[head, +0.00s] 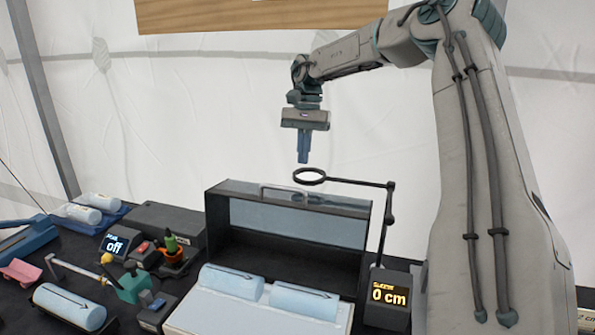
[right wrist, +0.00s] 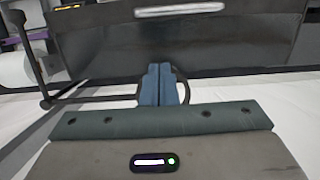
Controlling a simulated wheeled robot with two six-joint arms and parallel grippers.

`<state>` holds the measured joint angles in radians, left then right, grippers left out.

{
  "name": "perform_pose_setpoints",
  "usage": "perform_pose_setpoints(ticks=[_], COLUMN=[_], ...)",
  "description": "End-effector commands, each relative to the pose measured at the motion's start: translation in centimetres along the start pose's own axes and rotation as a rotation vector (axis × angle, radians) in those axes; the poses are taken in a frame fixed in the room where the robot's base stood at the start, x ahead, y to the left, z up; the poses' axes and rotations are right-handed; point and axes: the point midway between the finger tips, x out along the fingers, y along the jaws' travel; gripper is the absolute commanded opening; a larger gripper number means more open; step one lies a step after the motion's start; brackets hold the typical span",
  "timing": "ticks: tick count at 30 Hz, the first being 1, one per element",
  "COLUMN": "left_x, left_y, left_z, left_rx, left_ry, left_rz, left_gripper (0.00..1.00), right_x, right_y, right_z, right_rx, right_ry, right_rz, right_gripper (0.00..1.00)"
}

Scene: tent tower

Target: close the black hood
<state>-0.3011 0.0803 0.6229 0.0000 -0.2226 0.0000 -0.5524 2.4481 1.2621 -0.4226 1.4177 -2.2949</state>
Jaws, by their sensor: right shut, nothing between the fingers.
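The black hood (head: 215,222) is a dark box with a see-through bluish front pane (head: 290,222), standing at the middle back of the table. A pale bar handle (head: 300,193) shows near its top. Below the pane, the front looks open onto a dark inside. In the right wrist view, the hood (right wrist: 200,48) fills the top, with the pale handle (right wrist: 180,11) along it. My right gripper (head: 303,160) points down above the hood, apart from it, with blue fingers shut and empty. The fingers (right wrist: 160,70) also show in the right wrist view. My left gripper is out of view.
A ring on a jointed black arm (head: 310,176) stands just under my right fingers, rising from a "0 cm" display box (head: 388,297). Blue rolls lie on a white tray (head: 195,318) before the hood. Small devices, including an "off" display (head: 115,246), crowd the left.

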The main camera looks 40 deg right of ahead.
Motion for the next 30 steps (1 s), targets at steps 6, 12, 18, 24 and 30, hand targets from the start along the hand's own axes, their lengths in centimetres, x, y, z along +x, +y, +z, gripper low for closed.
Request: perform_pose_setpoints(ticks=[6,12,18,24,30], left_x=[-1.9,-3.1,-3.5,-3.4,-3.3], left_y=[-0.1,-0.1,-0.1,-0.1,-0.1], left_z=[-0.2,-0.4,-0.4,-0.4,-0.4], left_rx=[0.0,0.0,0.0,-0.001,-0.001], left_ry=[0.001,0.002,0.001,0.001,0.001], left_rz=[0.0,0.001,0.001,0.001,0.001], left_gripper=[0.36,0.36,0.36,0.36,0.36], right_x=[4.0,4.5,5.0,5.1,5.1], right_y=[0.1,0.0,0.0,0.0,0.1], right_z=[0.5,3.0,3.8,3.9,3.9], right_rx=[-0.001,-0.002,0.001,0.001,0.001], right_ry=[-0.003,-0.001,0.0,0.0,0.002], right_rz=[0.001,0.001,0.0,-0.001,-0.001], right_gripper=[0.0,0.0,0.0,0.0,0.0])
